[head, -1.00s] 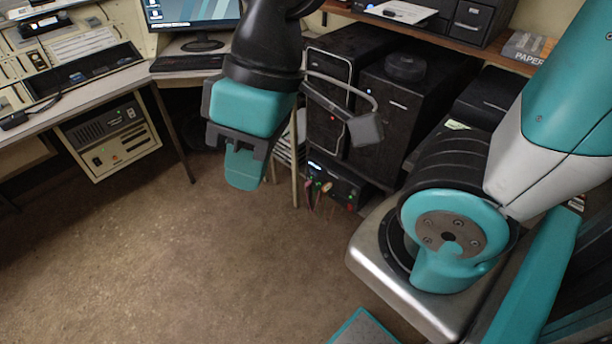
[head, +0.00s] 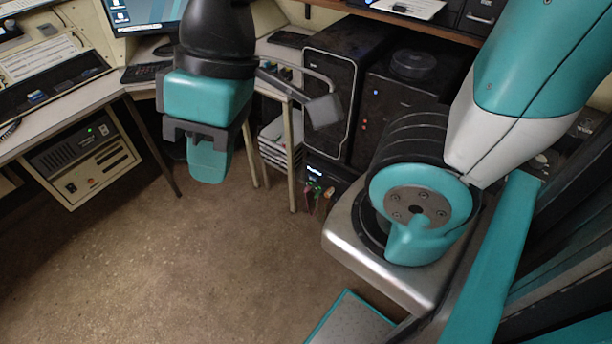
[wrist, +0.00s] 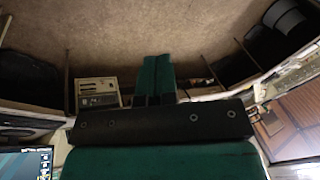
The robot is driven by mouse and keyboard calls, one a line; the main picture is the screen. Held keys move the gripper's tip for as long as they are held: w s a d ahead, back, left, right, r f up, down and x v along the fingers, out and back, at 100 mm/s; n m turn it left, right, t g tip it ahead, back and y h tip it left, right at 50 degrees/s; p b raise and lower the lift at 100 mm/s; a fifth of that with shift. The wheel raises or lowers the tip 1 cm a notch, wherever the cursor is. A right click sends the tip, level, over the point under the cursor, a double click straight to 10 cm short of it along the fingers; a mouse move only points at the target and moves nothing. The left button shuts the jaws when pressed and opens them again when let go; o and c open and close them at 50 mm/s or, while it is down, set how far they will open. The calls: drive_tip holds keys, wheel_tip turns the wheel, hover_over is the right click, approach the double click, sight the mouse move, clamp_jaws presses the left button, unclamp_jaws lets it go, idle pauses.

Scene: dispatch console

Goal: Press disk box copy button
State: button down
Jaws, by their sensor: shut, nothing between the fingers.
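A beige box (head: 88,165) with a dark drive panel, a small green light and small red controls sits under the left desk. It also shows in the wrist view (wrist: 98,92), left of my fingers. No copy label is readable, so I cannot tell which control is the copy button or whether this is the disk box. My gripper (head: 208,166) is shut and empty, pointing down in front of the desk corner, to the right of the beige box and apart from it. Its teal fingers lie together in the wrist view (wrist: 155,75).
Black computer towers (head: 330,85) stand right of my gripper. A small dark unit with coloured plugs (head: 318,188) is low beside them. A desk leg (head: 152,148) stands between the beige box and my gripper. The brown floor (head: 190,270) in front is clear.

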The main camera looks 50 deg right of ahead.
drive_tip(key=w+d+f+t+y+b, duration=0.15)
drive_tip(key=w+f+t+b, duration=0.25)
drive_tip(key=w+f+b, duration=0.65)
drive_tip(key=w+d+f+t+y+b, duration=0.1)
drive_tip(key=w+d+f+t+b, duration=0.15)
drive_tip(key=w+f+b, duration=0.85)
drive_tip(key=w+d+f+t+h+b, duration=0.1)
drive_tip(key=w+d+f+t+b, duration=0.1)
drive_tip(key=w+d+f, duration=0.35)
drive_tip(key=w+d+f+m+t+h+b, duration=0.1)
drive_tip(key=w+d+f+t+b, duration=0.15)
drive_tip(key=f, duration=0.55)
drive_tip(key=w+d+f+t+h+b, duration=0.25)
drive_tip(key=w+d+f, duration=0.2)
drive_tip(key=f, duration=0.25)
drive_tip(key=s+d+f+m+h+b, duration=0.2)
drive_tip(key=d+f+h+b, duration=0.4)
drive_tip(key=d+f, duration=0.5)
drive_tip(key=s+d+f+m+h+b, duration=0.2)
drive_tip(key=s+d+f+h+b, duration=0.3)
drive_tip(key=d+f, duration=0.7)
wheel_tip(320, 180, down, 7)
drive_tip(key=h+b, duration=0.2)
drive_tip(key=b, duration=0.2)
drive_tip(key=shift+s+d+b, duration=0.15)
drive_tip(key=shift+d+b, duration=0.1)
drive_tip(key=shift+b, duration=0.15)
